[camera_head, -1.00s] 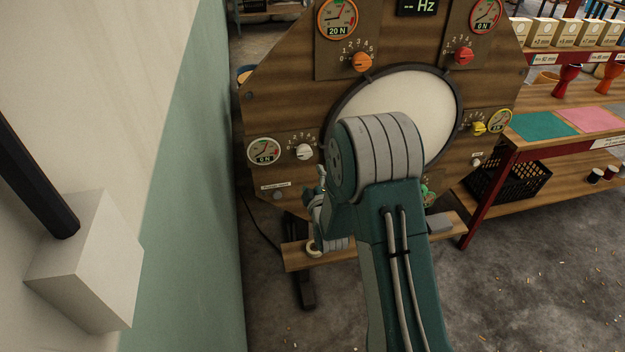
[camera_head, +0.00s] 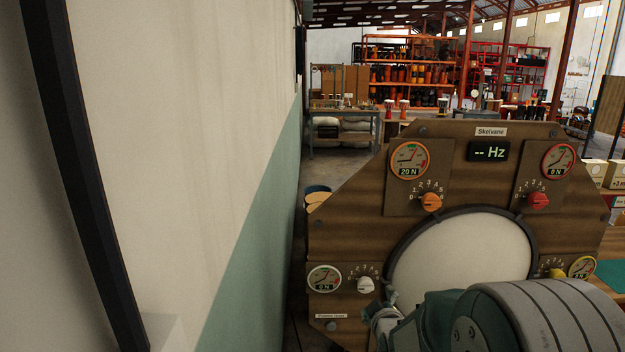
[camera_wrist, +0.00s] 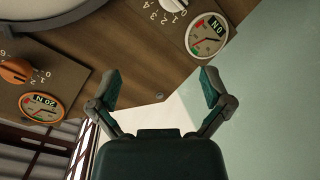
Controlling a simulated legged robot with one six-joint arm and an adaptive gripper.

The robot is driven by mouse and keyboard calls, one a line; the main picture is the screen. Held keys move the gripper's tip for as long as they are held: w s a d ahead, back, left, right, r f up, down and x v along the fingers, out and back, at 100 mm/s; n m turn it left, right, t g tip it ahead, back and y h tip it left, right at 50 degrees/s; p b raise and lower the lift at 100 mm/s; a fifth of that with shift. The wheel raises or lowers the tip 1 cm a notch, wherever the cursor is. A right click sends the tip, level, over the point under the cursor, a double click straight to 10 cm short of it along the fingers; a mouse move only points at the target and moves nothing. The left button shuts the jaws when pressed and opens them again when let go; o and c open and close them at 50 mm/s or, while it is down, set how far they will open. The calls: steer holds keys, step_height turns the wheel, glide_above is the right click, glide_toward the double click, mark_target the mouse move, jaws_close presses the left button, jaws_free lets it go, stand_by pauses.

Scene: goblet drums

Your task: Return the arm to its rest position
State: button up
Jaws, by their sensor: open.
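My gripper (camera_wrist: 160,92) is open and empty in the wrist view, its two fingers spread apart. Behind it are the wooden drum panel and the pale green wall. In the head view my arm is folded in front of the panel's lower part. A small part of my gripper shows beside the white knob (camera_head: 365,285), mostly hidden by my arm. The wooden panel (camera_head: 345,220) carries a round white drumhead (camera_head: 460,250), several dials, an orange knob (camera_head: 431,202) and a red knob (camera_head: 538,200).
A cream and green wall (camera_head: 190,130) runs close along the left, with a dark bar (camera_head: 75,170) on it. A workbench (camera_head: 345,118) and orange shelves (camera_head: 410,75) stand far behind. Small boxes (camera_head: 610,175) and a green mat (camera_head: 612,272) are at the right edge.

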steer(key=s+r+m+g, duration=0.3)
steer(key=s, duration=0.8)
steer(key=s+r+m+g, duration=0.3)
steer(key=s, duration=0.8)
steer(key=s+r+m+g, duration=0.3)
steer(key=s, duration=0.8)
steer(key=shift+r, duration=0.35)
